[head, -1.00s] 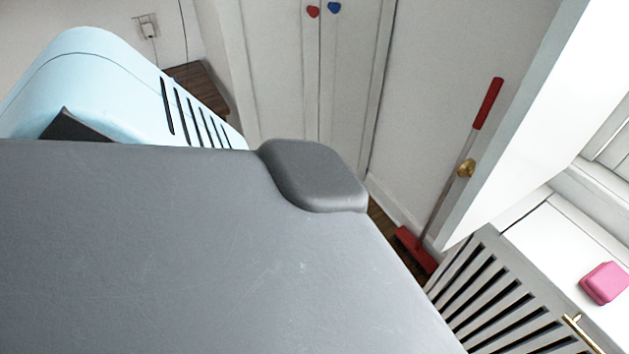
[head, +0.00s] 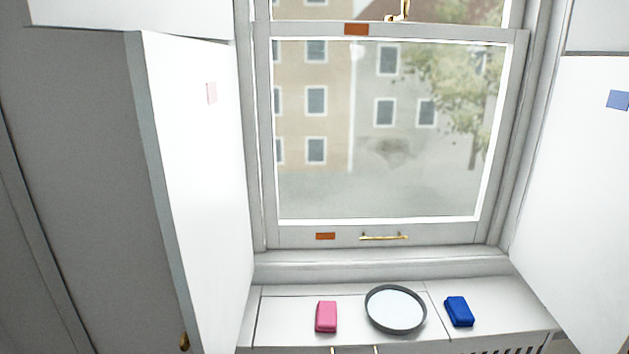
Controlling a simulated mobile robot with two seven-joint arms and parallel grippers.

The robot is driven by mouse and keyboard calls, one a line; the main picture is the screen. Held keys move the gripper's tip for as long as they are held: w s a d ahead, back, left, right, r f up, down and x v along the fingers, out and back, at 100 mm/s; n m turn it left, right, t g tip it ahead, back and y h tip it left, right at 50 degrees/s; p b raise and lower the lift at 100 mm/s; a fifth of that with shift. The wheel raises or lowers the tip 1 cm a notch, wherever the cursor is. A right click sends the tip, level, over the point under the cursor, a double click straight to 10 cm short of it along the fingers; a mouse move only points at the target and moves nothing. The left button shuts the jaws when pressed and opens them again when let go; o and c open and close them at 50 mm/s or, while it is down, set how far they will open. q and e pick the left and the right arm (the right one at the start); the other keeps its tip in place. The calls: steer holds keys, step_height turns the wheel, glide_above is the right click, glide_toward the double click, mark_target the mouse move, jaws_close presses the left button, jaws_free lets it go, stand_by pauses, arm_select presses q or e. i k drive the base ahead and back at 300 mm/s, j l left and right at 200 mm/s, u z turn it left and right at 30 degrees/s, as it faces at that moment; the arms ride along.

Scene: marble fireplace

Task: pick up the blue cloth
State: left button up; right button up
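A small dark blue folded block, likely the blue cloth (head: 459,311), lies on the white window ledge, right of a round grey-rimmed dish. Nothing covers it. Neither of my grippers shows in the head view, so their distance to the blue cloth cannot be seen.
On the same ledge (head: 280,308) lie a pink folded block (head: 326,316) and the round dish (head: 396,309). The window (head: 385,140) rises behind. A white panel door (head: 195,180) stands at left and another white panel (head: 580,200) at right.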

mark_target(457, 308)
steer(key=i+j+z, duration=0.2)
steer(key=j, duration=0.7)
steer(key=j+z, duration=0.15)
steer(key=j, duration=0.75)
steer(key=k, duration=0.05)
